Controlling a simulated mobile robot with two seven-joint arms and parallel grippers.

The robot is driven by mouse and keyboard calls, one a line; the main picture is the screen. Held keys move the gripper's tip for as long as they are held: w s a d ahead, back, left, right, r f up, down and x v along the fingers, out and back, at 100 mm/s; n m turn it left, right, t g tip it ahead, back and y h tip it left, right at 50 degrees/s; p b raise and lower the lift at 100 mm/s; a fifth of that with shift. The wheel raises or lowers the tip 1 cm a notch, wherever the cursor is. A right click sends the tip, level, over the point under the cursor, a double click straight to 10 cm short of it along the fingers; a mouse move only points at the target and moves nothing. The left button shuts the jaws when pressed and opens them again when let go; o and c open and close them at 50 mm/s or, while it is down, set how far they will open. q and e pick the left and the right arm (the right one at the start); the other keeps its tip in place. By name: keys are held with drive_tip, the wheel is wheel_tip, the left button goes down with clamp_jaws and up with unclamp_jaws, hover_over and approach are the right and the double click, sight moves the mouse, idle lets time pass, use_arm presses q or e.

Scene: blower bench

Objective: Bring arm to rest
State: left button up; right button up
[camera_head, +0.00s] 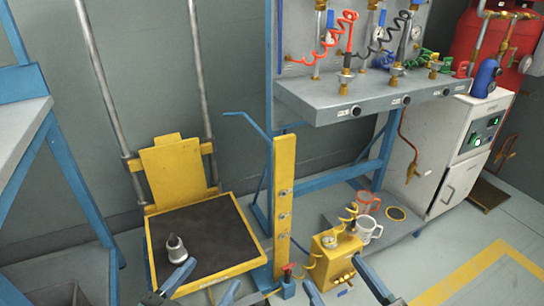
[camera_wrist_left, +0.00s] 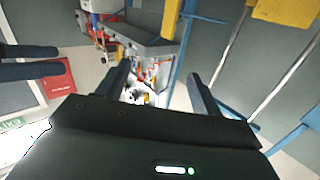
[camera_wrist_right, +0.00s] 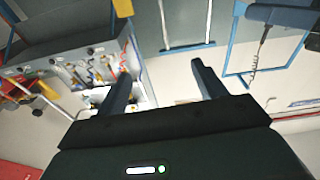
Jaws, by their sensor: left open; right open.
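My left gripper (camera_head: 212,273) is at the bottom of the head view, in front of the yellow-framed platform (camera_head: 210,283). Its fingers are apart, and nothing is between them in the left wrist view (camera_wrist_left: 159,72). My right gripper (camera_head: 333,272) is at the bottom of the head view, before the yellow box (camera_head: 335,256). Its fingers are also apart and empty in the right wrist view (camera_wrist_right: 160,70). Both wrist cameras look out across the room at a tilt. Most of both arms is out of the head view.
A grey nozzle-like part (camera_head: 176,250) stands on the platform's black mat. Two jugs (camera_head: 366,229) stand behind the yellow box. A grey shelf (camera_head: 370,95) carries coiled hoses. A white cabinet (camera_head: 462,150) and red tank (camera_head: 500,40) stand right. Floor at lower right is clear.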

use_arm(q)
drive_tip(key=s+a+r+n+g+y+p, duration=0.1)
drive_tip(key=r+p, duration=0.5)
drive_tip(key=p, duration=1.2)
drive_tip(key=s+a+r+n+g+y+p, duration=0.1)
drive_tip(key=r+g+p, duration=0.3)
drive_tip(key=p, duration=1.4)
drive_tip(key=shift+s+a+r+n+y, duration=0.3)
drive_tip(key=shift+s+a+r+y, duration=0.55)
drive_tip(key=shift+r, duration=0.45)
use_arm(e)
drive_tip(key=s+d+r+m+g+h, duration=0.2)
drive_tip(key=d+r+g+h, duration=0.2)
drive_tip(key=r+g, duration=0.3)
drive_tip(key=shift+d+r+m+h, duration=0.2)
drive_tip(key=shift+r+m+h, duration=0.15)
drive_tip(key=shift+r, duration=1.15)
drive_tip(key=shift+s, duration=0.1)
